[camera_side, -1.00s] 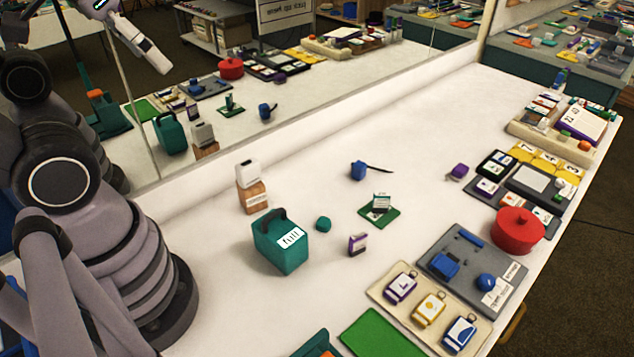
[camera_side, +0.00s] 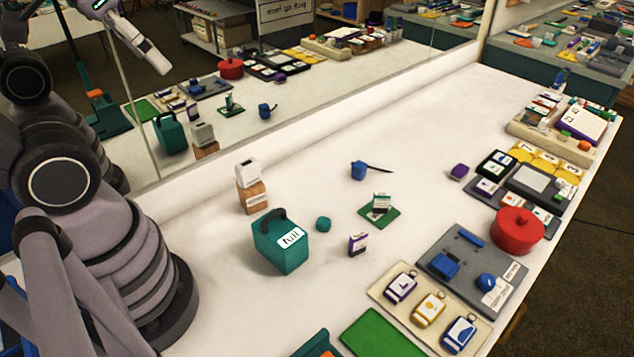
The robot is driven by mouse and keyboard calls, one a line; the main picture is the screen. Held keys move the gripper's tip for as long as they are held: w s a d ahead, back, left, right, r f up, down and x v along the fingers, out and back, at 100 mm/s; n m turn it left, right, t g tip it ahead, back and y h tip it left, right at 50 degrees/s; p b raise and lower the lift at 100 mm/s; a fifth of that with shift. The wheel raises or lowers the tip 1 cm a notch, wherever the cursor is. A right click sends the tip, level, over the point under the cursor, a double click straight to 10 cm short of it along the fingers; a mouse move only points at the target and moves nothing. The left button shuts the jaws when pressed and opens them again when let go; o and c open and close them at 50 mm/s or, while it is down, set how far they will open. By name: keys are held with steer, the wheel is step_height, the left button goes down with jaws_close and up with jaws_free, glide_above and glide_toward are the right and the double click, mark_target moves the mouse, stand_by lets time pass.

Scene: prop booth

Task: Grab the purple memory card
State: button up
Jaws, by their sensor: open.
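A small upright card with a purple edge and a white label (camera_side: 357,244) stands on the white table near the middle, right of the teal box. It looks like the purple memory card. A purple block (camera_side: 459,171) lies farther right, and its kind is hard to tell. A purple-framed tag (camera_side: 400,287) lies in the beige tray (camera_side: 378,293). My arm's base and lower links stand at the left. Parts of an arm show at the top left, partly in the mirror. I cannot make out my gripper's fingers, and nothing touches the upright card.
A red pot (camera_side: 517,231) and trays fill the right edge. The mirror borders the back.

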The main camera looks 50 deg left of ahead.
steer(key=w+d+f+n+g+h, duration=0.2)
steer(key=w+f+n+g+h, duration=0.15)
steer(key=w+f, duration=0.45)
steer(key=w+d+f+n+g+h, duration=0.25)
steer(key=w+n+g, duration=0.2)
steer(key=w, duration=0.75)
steer(key=w+f+n+g+h, duration=0.1)
steer(key=w+f+n+h, duration=0.3)
steer(key=f, duration=0.8)
steer(key=n+h, duration=0.3)
glide_toward(359, 247)
steer(key=d, duration=0.1)
steer(key=s+d, duration=0.1)
steer(key=d, duration=0.1)
steer(key=x, duration=0.6)
steer(key=shift+w+d+f, duration=0.15)
steer(key=shift+w+f, duration=0.05)
steer(key=shift+f, duration=0.2)
